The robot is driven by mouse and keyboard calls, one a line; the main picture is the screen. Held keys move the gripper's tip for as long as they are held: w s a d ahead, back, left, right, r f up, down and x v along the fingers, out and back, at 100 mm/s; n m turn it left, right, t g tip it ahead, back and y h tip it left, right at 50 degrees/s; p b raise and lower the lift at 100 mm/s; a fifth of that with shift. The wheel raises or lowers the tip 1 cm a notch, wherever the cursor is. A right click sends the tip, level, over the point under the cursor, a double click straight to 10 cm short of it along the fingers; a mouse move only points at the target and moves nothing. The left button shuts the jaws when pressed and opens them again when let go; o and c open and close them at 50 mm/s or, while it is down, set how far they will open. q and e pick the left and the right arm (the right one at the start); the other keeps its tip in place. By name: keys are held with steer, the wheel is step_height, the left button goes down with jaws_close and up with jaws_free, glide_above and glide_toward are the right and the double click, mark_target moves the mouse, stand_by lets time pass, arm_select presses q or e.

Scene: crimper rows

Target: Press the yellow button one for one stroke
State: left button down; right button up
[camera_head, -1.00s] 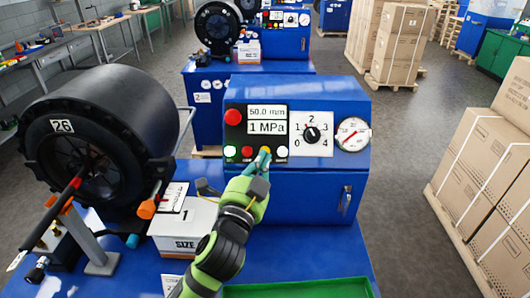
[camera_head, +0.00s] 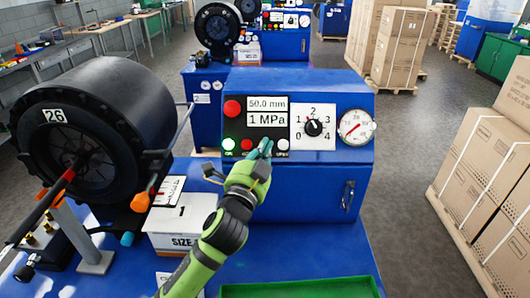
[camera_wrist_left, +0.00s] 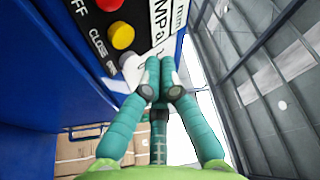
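The yellow button (camera_wrist_left: 121,35) shows clear in the left wrist view, between a red button (camera_wrist_left: 110,4) and the fingertips. In the head view, my left gripper (camera_head: 264,148) is in front of the lower button row of the blue crimper (camera_head: 310,190) and hides most or all of the yellow button. In the left wrist view, the teal fingers (camera_wrist_left: 157,80) are together at the tips with nothing between them. They look apart from the yellow button, beside it in that view. My right gripper is not in view.
A larger red button (camera_head: 233,108), a dial (camera_head: 313,127) and a gauge (camera_head: 355,127) are near. A black crimper head (camera_head: 95,135) stands left; a green tray (camera_head: 300,288) lies in front.

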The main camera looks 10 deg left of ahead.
arm_select(q)
steer(key=shift+w+a+f+b, duration=0.1)
steer(key=shift+w+f+b, duration=0.1)
steer(key=shift+w+f, duration=0.25)
steer(key=shift+w+a+f+b, duration=0.1)
steer(key=shift+w+f+b, duration=0.1)
steer(key=shift+w, duration=0.3)
steer(key=shift+w+f, duration=0.1)
stand_by(0.8)
steer(key=shift+w+f, duration=0.15)
steer(key=shift+w, duration=0.1)
steer(key=shift+w+a+f+b, duration=0.15)
steer(key=shift+w+f+b, duration=0.1)
steer(key=shift+w+b, duration=0.15)
stand_by(0.7)
steer(key=shift+s, duration=0.1)
steer(key=shift+s+r+p, duration=0.5)
steer(key=shift+s+p, duration=0.2)
